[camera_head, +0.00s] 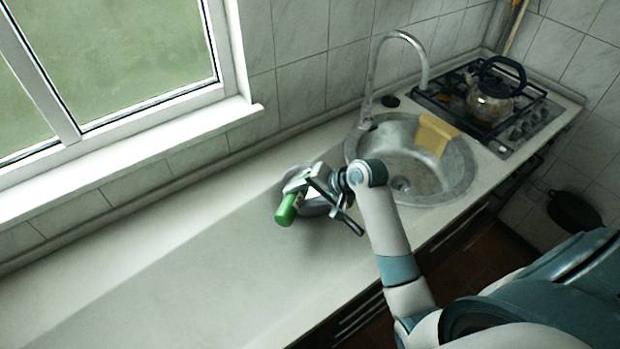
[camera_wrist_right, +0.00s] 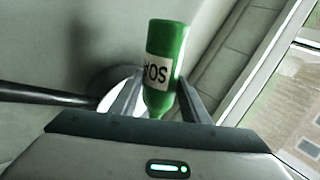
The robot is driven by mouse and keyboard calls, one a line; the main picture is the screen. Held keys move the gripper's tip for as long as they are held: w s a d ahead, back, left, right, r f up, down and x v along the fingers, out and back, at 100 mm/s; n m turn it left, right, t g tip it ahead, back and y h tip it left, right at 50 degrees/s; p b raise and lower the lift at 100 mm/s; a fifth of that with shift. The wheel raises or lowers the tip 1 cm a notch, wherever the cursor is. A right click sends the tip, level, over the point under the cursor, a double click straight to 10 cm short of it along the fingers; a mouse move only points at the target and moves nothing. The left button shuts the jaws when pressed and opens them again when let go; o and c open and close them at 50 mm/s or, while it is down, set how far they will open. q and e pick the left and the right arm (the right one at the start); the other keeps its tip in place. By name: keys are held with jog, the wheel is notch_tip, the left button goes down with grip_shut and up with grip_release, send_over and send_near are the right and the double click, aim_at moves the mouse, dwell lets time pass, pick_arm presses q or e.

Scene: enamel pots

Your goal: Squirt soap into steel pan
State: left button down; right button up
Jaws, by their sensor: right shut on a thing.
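A green soap bottle (camera_head: 287,210) with a white label is held in my right gripper (camera_head: 300,186) over the counter. In the right wrist view the bottle (camera_wrist_right: 172,45) stands between the two fingers, its narrower end toward the palm. In the head view it is tilted, its green end toward the lower left. The steel pan (camera_head: 316,209) lies on the counter below the gripper, mostly hidden by it, with its dark handle toward the lower right. The pan (camera_wrist_right: 104,84) also shows behind the fingers in the wrist view. My left gripper is out of view.
A round steel sink (camera_head: 454,182) with a tall faucet and a yellow cloth (camera_head: 436,134) is right of the pan. Beyond it are a gas hob (camera_head: 520,118) and a kettle (camera_head: 492,100). The counter (camera_head: 180,275) to the left is clear up to the window wall.

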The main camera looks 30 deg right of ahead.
jog(key=shift+w, duration=0.15)
jog(key=shift+w+d+f, duration=0.1)
jog(key=shift+d+f, duration=0.05)
jog(key=shift+d, duration=0.25)
jog(key=shift+a, duration=0.1)
jog(key=shift+s+a, duration=0.2)
jog(key=shift+a, duration=0.1)
jog(key=shift+w, duration=0.1)
jog(key=shift+w+d+f, duration=0.1)
jog(key=shift+d, duration=0.3)
jog(key=shift+f+h, duration=0.1)
jog(key=shift+h, duration=0.2)
jog(key=shift+d+n+t+h, duration=0.2)
jog(key=shift+n+t+h, duration=0.4)
jog(key=shift+t, duration=0.1)
jog(key=shift+w+r+n+t+h, duration=0.15)
jog(key=shift+r+n+t+h, duration=0.3)
jog(key=shift+r, duration=0.3)
jog(key=shift+w+r+t, duration=0.1)
jog(key=shift+r+t, duration=0.1)
jog(key=shift+t, duration=0.05)
jog(key=shift+w+d+f, duration=0.1)
jog(key=shift+d+f, duration=0.05)
jog(key=shift+d, duration=0.1)
